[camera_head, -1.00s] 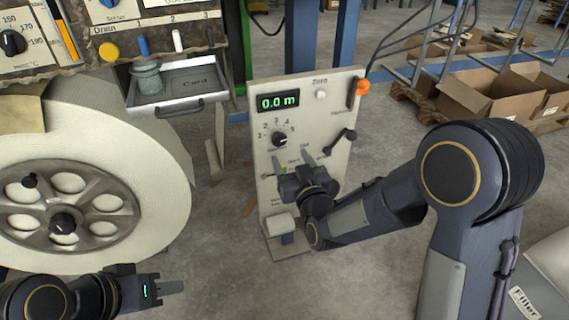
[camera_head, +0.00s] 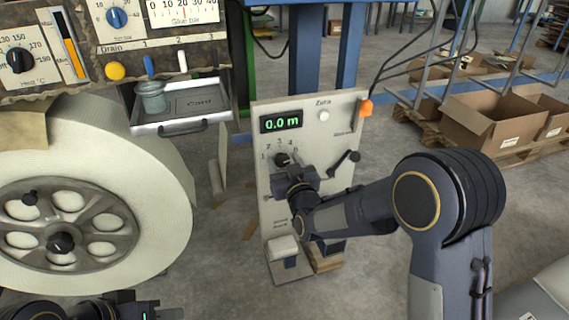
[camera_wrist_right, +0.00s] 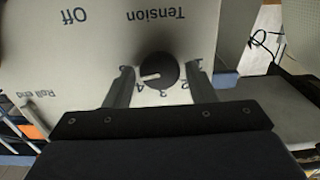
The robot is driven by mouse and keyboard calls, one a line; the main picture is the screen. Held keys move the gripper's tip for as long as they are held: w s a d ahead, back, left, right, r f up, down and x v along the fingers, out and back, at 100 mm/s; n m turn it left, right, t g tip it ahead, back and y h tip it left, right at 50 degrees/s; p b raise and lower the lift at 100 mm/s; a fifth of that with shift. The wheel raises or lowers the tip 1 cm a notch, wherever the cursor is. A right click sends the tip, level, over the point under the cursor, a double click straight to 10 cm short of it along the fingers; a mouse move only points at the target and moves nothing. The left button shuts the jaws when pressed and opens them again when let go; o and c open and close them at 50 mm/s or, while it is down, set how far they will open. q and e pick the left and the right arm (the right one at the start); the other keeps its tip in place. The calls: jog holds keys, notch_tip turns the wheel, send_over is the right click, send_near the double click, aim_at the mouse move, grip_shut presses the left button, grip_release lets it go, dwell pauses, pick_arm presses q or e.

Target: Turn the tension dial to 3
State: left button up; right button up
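The tension dial (camera_head: 283,160) is a dark round knob on the upright cream panel (camera_head: 335,110). In the right wrist view the dial (camera_wrist_right: 158,72) shows upside down, with its white mark pointing left, near the 4 side and not at the 3 below it. My right gripper (camera_head: 292,172) is in front of the panel at the dial. In the wrist view its two fingers (camera_wrist_right: 160,75) are open, one on each side of the dial, with visible gaps. My left gripper (camera_head: 168,313) is at the bottom edge, partly cut off, away from the panel.
The panel has a display reading 0.0 m (camera_head: 281,121), a white Zero button (camera_head: 323,116) and a dark crank lever (camera_head: 344,163) right of the dial. A large white roll (camera_head: 150,190) stands at left below a grey tray (camera_head: 195,105). Cardboard boxes (camera_head: 490,115) lie at back right.

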jog(key=c, duration=0.7)
jog(key=shift+c, duration=0.2)
jog(key=shift+n, duration=0.3)
jog(key=n+b, duration=0.1)
jog(key=n, duration=0.1)
jog(key=shift+a+n, duration=0.1)
jog(key=shift+n, duration=0.2)
jog(key=n, duration=0.3)
jog(key=shift+n+b, duration=0.35)
jog(key=shift+n, duration=0.05)
jog(key=n, duration=0.4)
jog(key=shift+a+f, duration=0.1)
jog(key=shift+n, duration=2.4)
